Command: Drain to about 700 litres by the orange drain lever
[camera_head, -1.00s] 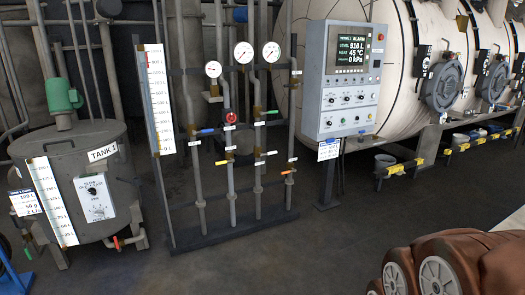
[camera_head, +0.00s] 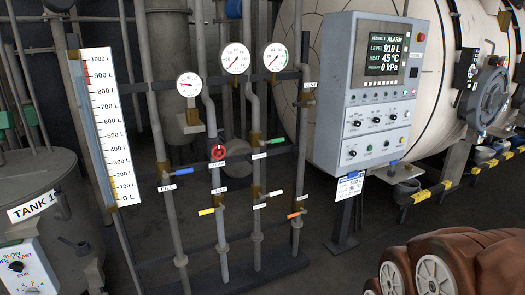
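The orange lever (camera_head: 297,214) sits low on the rightmost vertical pipe of the valve rack. It lies near horizontal, across its pipe. The control panel's screen (camera_head: 384,47) reads VESSEL 1 ALARM, LEVEL 910 L, HEAT 45 °C and 0 kPa. A tall white level scale (camera_head: 113,130), marked 0 to 1000 L, stands at the rack's left end. My gripper is not in view, and nothing touches the orange lever.
The rack also carries a blue lever (camera_head: 176,173), a yellow lever (camera_head: 206,211), a green lever (camera_head: 277,141), a red handwheel (camera_head: 218,152) and dial gauges (camera_head: 236,58). TANK 1 (camera_head: 40,190) stands at left. Dark floor (camera_head: 330,270) is open before the rack.

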